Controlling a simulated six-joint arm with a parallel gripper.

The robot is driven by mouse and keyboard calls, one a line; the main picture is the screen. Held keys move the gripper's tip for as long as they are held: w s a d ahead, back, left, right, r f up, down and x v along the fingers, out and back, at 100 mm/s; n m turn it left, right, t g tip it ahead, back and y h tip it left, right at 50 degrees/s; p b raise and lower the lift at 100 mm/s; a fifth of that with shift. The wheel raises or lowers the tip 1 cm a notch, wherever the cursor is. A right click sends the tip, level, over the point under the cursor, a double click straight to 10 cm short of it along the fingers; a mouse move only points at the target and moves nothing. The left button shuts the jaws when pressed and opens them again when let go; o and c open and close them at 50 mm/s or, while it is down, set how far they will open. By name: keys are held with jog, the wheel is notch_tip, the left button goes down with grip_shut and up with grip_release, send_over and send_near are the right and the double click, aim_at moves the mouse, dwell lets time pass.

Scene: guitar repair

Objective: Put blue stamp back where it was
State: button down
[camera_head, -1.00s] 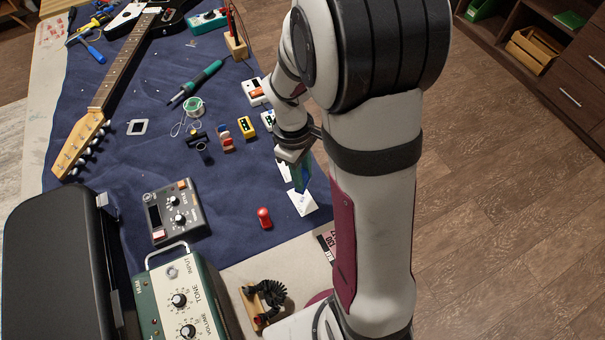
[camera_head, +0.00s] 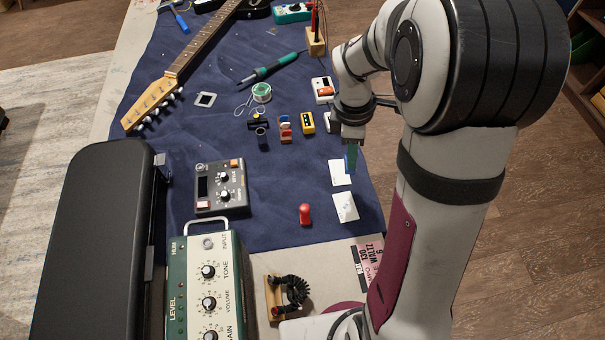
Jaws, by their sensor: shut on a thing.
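My gripper (camera_head: 352,145) points down near the right edge of the blue cloth, shut on the blue stamp. The blue stamp (camera_head: 350,166) shows as a small blue and green shape below the jaws, in front of the right edge of the upper white card (camera_head: 338,173). I cannot tell whether it touches the card. A lower white card (camera_head: 345,207) with a faint mark lies just below. A red stamp (camera_head: 305,214) stands on the cloth to the left of the lower card.
A small stand with red and blue parts (camera_head: 285,128), a yellow box (camera_head: 307,122) and a dark cylinder (camera_head: 262,138) stand left of the gripper. A black pedal (camera_head: 222,188) and green amplifier (camera_head: 207,270) lie further left. Bare cloth (camera_head: 275,180) separates the pedal from the cards.

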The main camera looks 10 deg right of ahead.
jog(key=w+a+f, duration=0.2)
jog(key=a, duration=0.1)
jog(key=w+a+f+n, duration=0.1)
jog(key=a, duration=0.2)
jog(key=w+a+f+n, duration=0.1)
jog(key=w+a+f, duration=0.1)
jog(key=a, duration=0.1)
jog(key=shift+w+a+f, duration=0.3)
jog(key=shift+w, duration=0.05)
jog(key=f, duration=0.2)
jog(key=a+f, duration=0.1)
jog(key=f, duration=0.1)
jog(key=shift+w, duration=0.15)
jog(key=shift+f, duration=0.25)
jog(key=shift+f, duration=0.2)
jog(key=c, duration=0.7)
grip_release()
jog(key=shift+d, duration=0.1)
